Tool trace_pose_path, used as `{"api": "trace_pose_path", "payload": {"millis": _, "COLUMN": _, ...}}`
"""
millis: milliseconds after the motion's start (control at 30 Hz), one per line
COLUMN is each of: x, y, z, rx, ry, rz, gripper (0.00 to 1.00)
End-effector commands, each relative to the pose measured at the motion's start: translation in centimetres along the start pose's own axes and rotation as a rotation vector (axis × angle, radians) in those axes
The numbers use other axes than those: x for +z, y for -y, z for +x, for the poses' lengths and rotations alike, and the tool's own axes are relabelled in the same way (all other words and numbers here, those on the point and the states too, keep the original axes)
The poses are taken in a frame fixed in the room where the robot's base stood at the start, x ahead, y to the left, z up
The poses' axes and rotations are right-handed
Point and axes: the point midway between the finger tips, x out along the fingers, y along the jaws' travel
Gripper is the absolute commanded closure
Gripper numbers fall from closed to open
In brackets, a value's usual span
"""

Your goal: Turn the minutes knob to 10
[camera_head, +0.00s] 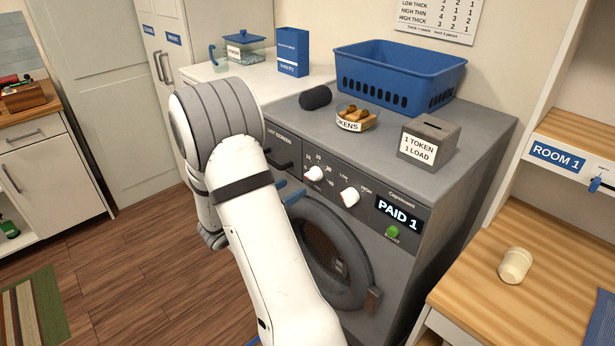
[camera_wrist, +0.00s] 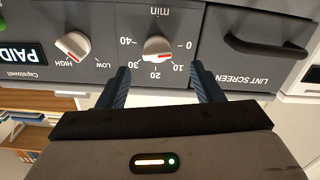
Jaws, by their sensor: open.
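The minutes knob (camera_wrist: 157,47) is white, on the dark dryer panel, under the label "min" with marks from 0 to 40 around it. The picture is upside down there, and I cannot clearly tell which mark the knob points at. My gripper (camera_wrist: 160,70) is open, its two blue fingers apart on either side below the knob and not visibly touching it. In the head view the minutes knob (camera_head: 313,174) is the left of two white knobs. A blue part of my gripper (camera_head: 290,190) shows just left of it, with the rest hidden by my arm.
The heat knob (camera_wrist: 73,45) has LOW and HIGH marks; the lint screen handle (camera_wrist: 266,46) projects from the panel. The display (camera_head: 398,213) reads PAID 1, above a green button (camera_head: 392,232). A blue basket (camera_head: 400,75) and token box (camera_head: 429,139) stand on the dryer top.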

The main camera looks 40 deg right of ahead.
Motion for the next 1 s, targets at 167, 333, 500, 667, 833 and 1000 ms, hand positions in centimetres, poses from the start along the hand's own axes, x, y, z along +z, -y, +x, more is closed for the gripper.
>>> {"api": "trace_pose_path", "payload": {"millis": 167, "x": -0.1, "y": -0.5, "z": 1.7, "rx": 0.025, "ry": -0.011, "rz": -0.010, "gripper": 0.40}}
{"api": "trace_pose_path", "payload": {"millis": 333, "x": -0.2, "y": -0.5, "z": 4.5, "rx": 0.023, "ry": -0.010, "rz": -0.009, "gripper": 0.40}}
{"api": "trace_pose_path", "payload": {"millis": 500, "x": -0.2, "y": -0.4, "z": 6.7, "rx": 0.020, "ry": -0.009, "rz": -0.008, "gripper": 0.40}}
{"api": "trace_pose_path", "payload": {"millis": 667, "x": -0.1, "y": -0.4, "z": 7.7, "rx": 0.017, "ry": -0.010, "rz": -0.008, "gripper": 0.40}}
{"api": "trace_pose_path", "payload": {"millis": 833, "x": -0.1, "y": -0.4, "z": 7.7, "rx": 0.016, "ry": -0.010, "rz": -0.008, "gripper": 0.40}}
{"api": "trace_pose_path", "payload": {"millis": 1000, "x": -0.1, "y": -0.3, "z": 7.7, "rx": 0.015, "ry": -0.010, "rz": -0.007, "gripper": 0.47}}
